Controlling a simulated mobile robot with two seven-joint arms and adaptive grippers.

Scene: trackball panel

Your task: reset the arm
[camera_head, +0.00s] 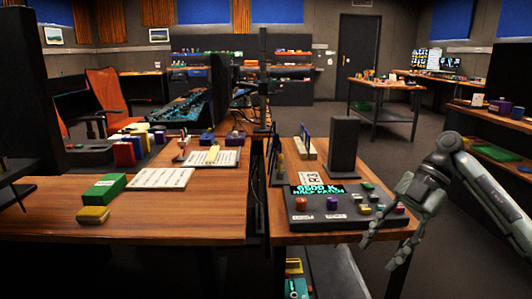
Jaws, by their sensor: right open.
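The dark trackball panel (345,222) lies on the right wooden desk. Its green display (319,189) reads "6500 K HALF PATCH". A red ball (302,203), a purple ball (333,202) and several small coloured buttons are on its top. My right arm comes in from the right edge. My right gripper (380,253) hangs in front of the panel's right end, near the desk's front right corner. Its fingers point down and are apart, with nothing between them. It appears clear of the panel. My left gripper is not in view.
A black upright box (343,145) stands behind the panel. The left desk (170,218) holds a green box (104,187), a yellow block (93,214) and paper sheets. A narrow gap separates the desks. Open floor lies to the right, with a shelf (480,120) beyond.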

